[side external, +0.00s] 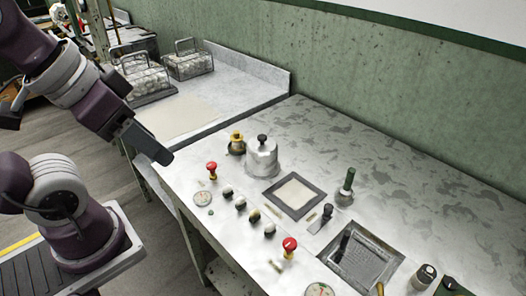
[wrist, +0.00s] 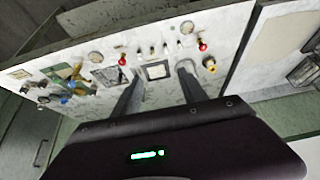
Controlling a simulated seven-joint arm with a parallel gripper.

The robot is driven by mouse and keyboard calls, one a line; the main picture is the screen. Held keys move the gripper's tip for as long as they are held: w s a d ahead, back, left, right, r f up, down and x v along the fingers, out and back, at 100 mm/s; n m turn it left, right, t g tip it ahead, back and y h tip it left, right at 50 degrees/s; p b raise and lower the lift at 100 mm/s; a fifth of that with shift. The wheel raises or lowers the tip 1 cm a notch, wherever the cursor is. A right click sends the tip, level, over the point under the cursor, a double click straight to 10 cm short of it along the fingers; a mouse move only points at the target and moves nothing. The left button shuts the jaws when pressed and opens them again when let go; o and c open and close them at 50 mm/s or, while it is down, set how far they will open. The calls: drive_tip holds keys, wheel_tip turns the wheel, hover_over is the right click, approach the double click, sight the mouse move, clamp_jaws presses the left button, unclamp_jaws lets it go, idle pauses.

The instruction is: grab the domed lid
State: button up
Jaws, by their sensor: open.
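The domed lid (side external: 262,159) is a shiny silver dome with a black knob on top. It stands upright on the metal worktop in the side view, behind the small square framed panel. My gripper (side external: 162,156) is in the air left of the lid, near the worktop's left edge, and is clearly apart from it. In the wrist view my gripper (wrist: 159,76) shows two dark fingers spread apart with nothing held between them. The lid seems to be by the tip of the right finger there, largely hidden.
A brass fitting (side external: 237,143) stands close beside the lid. Red knobs (side external: 211,168) (side external: 289,245), a green-handled lever (side external: 347,184) and several dark knobs rise from the worktop (side external: 400,180). Wire baskets (side external: 187,62) stand at the back left. The worktop's far right is mostly clear.

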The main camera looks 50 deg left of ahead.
drive_tip(key=o, duration=1)
drive_tip(key=shift+c, duration=0.2)
drive_tip(key=w+d+f+n+g+h, duration=0.2)
drive_tip(key=w+d+n+h, duration=0.15)
drive_tip(key=w+n, duration=0.2)
drive_tip(key=w+d+f+n+g+h, duration=0.2)
drive_tip(key=w+d+n+g+h, duration=0.1)
drive_tip(key=w+n+h, duration=0.3)
drive_tip(key=n+t+h, duration=0.2)
drive_tip(key=n+t, duration=0.5)
drive_tip(key=n, duration=0.4)
hover_over(248, 145)
drive_tip(key=s+d, duration=0.3)
drive_tip(key=d, duration=0.3)
wheel_tip(248, 145, down, 10)
drive_tip(key=a+f+n+t+y, duration=0.1)
drive_tip(key=a+f+n, duration=0.1)
drive_tip(key=w+a+f+n+t+y, duration=0.1)
drive_tip(key=a+f+n, duration=0.1)
drive_tip(key=a+f, duration=0.1)
drive_tip(key=a+f+n+t+y, duration=0.1)
drive_tip(key=a+f+n, duration=0.1)
drive_tip(key=f, duration=0.1)
drive_tip(key=shift+w+a+y, duration=0.25)
drive_tip(key=x, duration=0.7)
